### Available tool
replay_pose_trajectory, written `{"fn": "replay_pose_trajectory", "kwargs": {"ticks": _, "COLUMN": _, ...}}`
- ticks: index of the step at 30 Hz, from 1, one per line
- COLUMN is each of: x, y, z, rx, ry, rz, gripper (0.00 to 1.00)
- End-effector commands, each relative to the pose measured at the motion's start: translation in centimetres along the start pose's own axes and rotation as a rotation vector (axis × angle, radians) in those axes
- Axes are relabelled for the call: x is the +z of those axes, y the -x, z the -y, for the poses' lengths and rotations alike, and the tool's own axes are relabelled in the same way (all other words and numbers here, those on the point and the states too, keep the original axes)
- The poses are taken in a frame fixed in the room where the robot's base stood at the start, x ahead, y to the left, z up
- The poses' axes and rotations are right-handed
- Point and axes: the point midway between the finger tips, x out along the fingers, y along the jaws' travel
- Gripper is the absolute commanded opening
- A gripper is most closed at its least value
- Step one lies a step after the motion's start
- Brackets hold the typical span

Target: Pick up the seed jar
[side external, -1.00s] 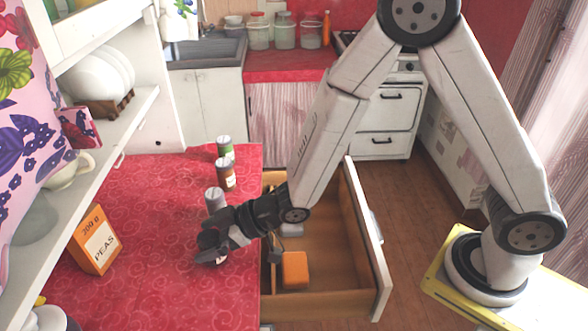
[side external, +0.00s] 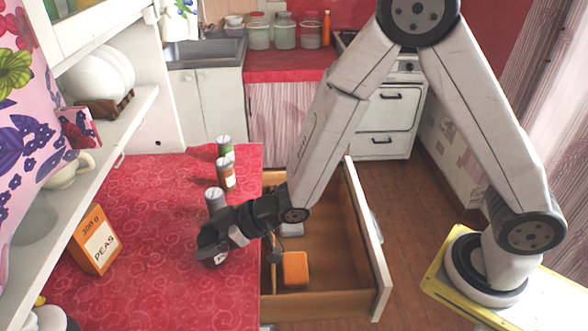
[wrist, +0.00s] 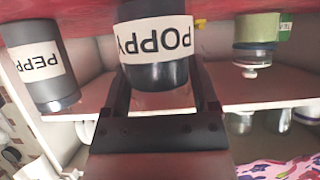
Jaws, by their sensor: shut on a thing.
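A dark jar with a white label reading POPPY (wrist: 158,42) sits between the two fingers of my gripper (wrist: 162,88) in the wrist view, where the scene appears upside down. My gripper (side external: 213,252) is shut on this jar at the red counter, left of the open drawer. In the side view the gripper hides most of the jar. I cannot tell whether it still touches the counter.
A grey jar labelled PEPP… (wrist: 42,62) stands close by; brown (side external: 226,176) and green (side external: 225,146) jars stand farther back. An orange PEAS box (side external: 95,240) stands left. The open drawer (side external: 320,240) holds an orange object (side external: 295,268). The front counter is clear.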

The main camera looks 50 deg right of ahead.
Motion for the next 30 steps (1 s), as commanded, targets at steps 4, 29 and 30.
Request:
{"fn": "replay_pose_trajectory", "kwargs": {"ticks": 4, "x": -0.1, "y": 0.1, "z": 0.0, "rx": 0.0, "ry": 0.0, "rz": -0.001, "gripper": 0.1}}
{"fn": "replay_pose_trajectory", "kwargs": {"ticks": 29, "x": -7.0, "y": 3.8, "z": 0.0, "rx": 0.001, "ry": 0.001, "rz": -0.005, "gripper": 0.1}}
{"fn": "replay_pose_trajectory", "kwargs": {"ticks": 30, "x": -7.3, "y": 3.9, "z": 0.0, "rx": -0.001, "ry": 0.002, "rz": -0.004, "gripper": 0.1}}
